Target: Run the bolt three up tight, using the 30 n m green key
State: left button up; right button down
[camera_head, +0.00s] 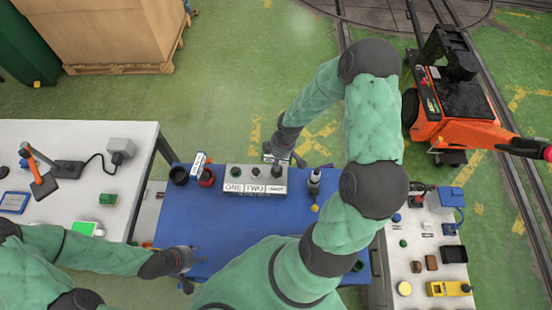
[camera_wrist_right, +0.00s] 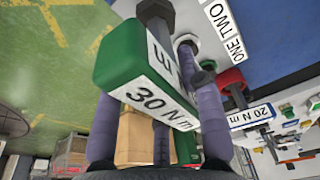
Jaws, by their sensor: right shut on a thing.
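The green key (camera_wrist_right: 135,65), marked 30 N m, is held between the fingers of my right gripper (camera_wrist_right: 165,115). In the head view my right gripper (camera_head: 280,155) is at the far right part of the bolt block (camera_head: 230,187), close to the THREE label (camera_head: 275,189). A grey metal shaft (camera_wrist_right: 155,12) shows beyond the key in the wrist view. Whether the key is seated on bolt three cannot be told. The ONE and TWO labels stand to the left. My left gripper (camera_head: 190,262) is over the blue table's front left, fingers apart, empty.
A red key (camera_wrist_right: 232,80) with a 20 N m label stands left of the block on the blue table (camera_head: 215,225). A dark tool (camera_head: 315,180) stands right of the block. A white table (camera_head: 130,190) is left, a parts table (camera_head: 415,265) right, an orange machine (camera_head: 440,120) behind.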

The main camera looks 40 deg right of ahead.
pick_arm(q)
jog(key=shift+f+b, duration=1.05)
jog(key=shift+f, duration=0.05)
pick_arm(e)
jog(key=shift+d+m, duration=0.1)
jog(key=shift+m, duration=0.5)
pick_arm(q)
jog(key=shift+f, duration=0.25)
jog(key=shift+s+f+b, duration=0.1)
jog(key=shift+f+b, duration=0.15)
jog(key=shift+b, duration=0.2)
pick_arm(e)
jog(key=shift+m, duration=0.3)
pick_arm(q)
jog(key=shift+f+b, duration=0.3)
pick_arm(e)
jog(key=shift+s+f, duration=0.1)
pick_arm(q)
jog(key=shift+f, duration=0.15)
pick_arm(e)
jog(key=shift+m, duration=0.3)
